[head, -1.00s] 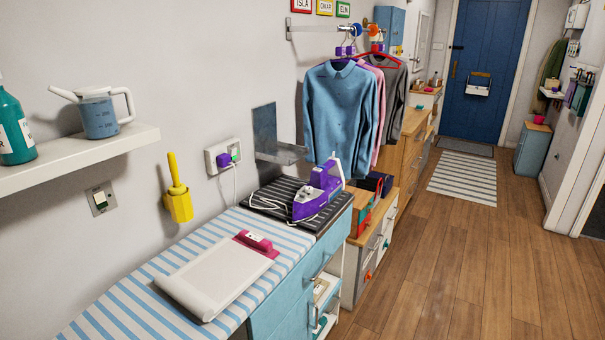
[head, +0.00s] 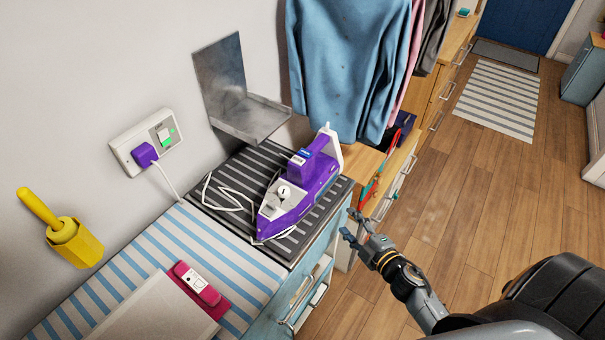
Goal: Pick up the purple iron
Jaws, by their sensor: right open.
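The purple iron (head: 305,190) rests on a dark ribbed mat (head: 325,205) at the far end of the striped ironing surface. It has a white-grey front part and a white heel, and its white cord lies loosely on the mat to its left. My right gripper (head: 352,226) is open and empty. It is to the right of the iron, beyond the edge of the blue cabinet, apart from the iron. My left gripper is not in view.
A metal bracket (head: 240,105) on the wall stands close behind the iron. Hanging shirts (head: 340,60) are just beyond it. A socket with a purple plug (head: 146,154) is on the wall. A magenta-clipped board (head: 200,290) lies on the striped cover (head: 170,255). Wooden floor at right is open.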

